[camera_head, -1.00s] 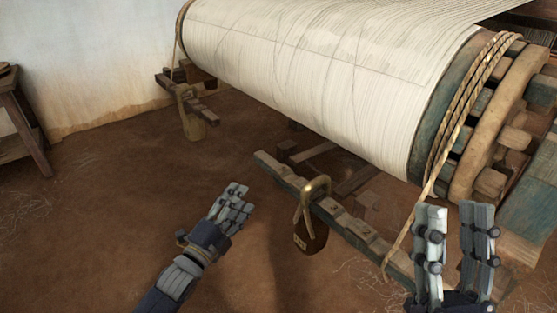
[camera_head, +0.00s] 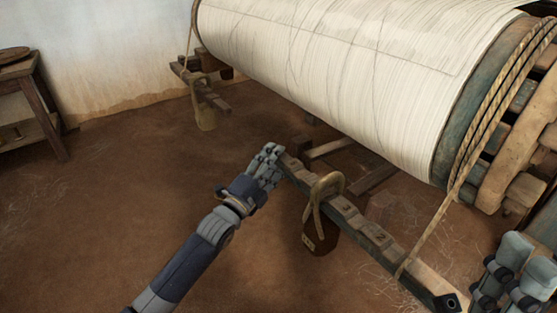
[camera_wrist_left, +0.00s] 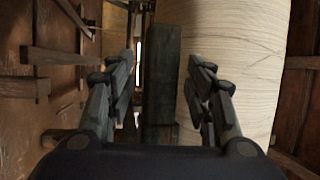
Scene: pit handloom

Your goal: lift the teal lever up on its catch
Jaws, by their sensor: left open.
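The lever (camera_head: 360,227) is a long wooden bar with a worn teal side and notches on top. It slopes from the lower right to its free end beside the cloth roll. A dark weight (camera_head: 320,236) hangs from it by a loop. My left gripper (camera_head: 270,153) is at the lever's free end, open. In the left wrist view, a dark teal bar (camera_wrist_left: 162,85) stands between its two spread fingers (camera_wrist_left: 162,100), with gaps at both sides. My right gripper (camera_head: 520,265) is at the lower right, partly cut off. I cannot pick out the catch.
The large cloth roll (camera_head: 350,70) lies above and behind the lever. A rope (camera_head: 440,215) runs down from its wheel to the lever. A second weighted bar (camera_head: 205,95) is farther back. The earth floor at left is clear.

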